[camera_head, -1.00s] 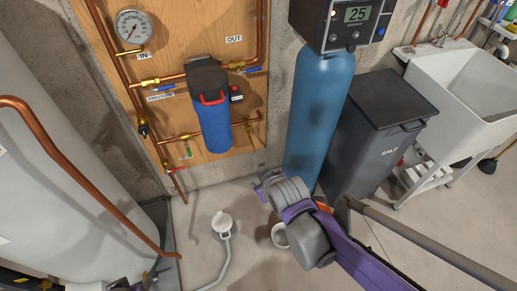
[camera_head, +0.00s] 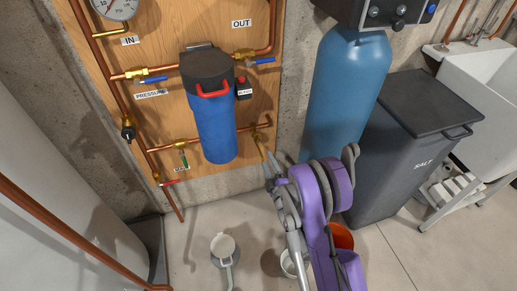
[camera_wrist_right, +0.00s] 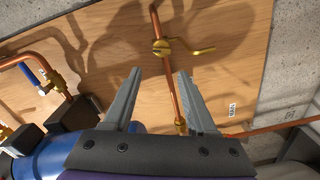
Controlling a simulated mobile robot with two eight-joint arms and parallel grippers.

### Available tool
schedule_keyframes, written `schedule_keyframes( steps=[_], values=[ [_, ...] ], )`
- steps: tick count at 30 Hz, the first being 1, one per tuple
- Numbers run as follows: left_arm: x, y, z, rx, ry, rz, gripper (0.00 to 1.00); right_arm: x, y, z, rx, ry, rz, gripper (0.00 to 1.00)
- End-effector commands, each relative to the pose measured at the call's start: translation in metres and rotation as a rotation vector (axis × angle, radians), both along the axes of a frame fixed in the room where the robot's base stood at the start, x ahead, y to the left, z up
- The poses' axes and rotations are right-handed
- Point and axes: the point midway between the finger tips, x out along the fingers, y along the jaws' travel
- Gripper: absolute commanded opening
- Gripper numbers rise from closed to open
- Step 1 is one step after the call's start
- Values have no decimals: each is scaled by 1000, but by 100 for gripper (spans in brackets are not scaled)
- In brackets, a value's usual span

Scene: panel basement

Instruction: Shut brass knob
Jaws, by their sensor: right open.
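The brass knob (camera_head: 259,145) is a slim brass lever on a valve at the lower right of the wooden panel, right of the blue filter housing in the head view. In the right wrist view the brass valve (camera_wrist_right: 161,47) sits on a thin copper pipe, with its brass lever (camera_wrist_right: 195,51) sticking out to the right. My right gripper (camera_wrist_right: 160,74) is open and empty, its two fingers pointing toward the panel on either side of the pipe in the picture. In the head view my right gripper (camera_head: 272,170) is just below the knob, partly hidden by its own wrist. My left gripper is out of view.
The blue filter housing (camera_head: 214,120) hangs left of the knob. A blue tank (camera_head: 345,95) and a dark salt bin (camera_head: 415,140) stand to the right. A floor drain cup (camera_head: 223,246) and an orange bucket (camera_head: 341,237) are below.

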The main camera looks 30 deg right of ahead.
Motion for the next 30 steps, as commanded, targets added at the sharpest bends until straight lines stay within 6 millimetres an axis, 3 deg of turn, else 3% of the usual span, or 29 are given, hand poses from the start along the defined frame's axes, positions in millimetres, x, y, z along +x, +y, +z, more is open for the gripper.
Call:
schedule_keyframes(
  steps=[5,17,24,30],
  values=[
    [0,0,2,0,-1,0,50,1,-3,-6,-30,-14,4,57],
    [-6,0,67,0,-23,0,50,27,-8,0,-27,-17,5,57],
    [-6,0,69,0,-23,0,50,76,-20,-8,-27,-13,3,57],
    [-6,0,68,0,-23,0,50,99,-26,-8,-26,-13,3,57]
  ],
)
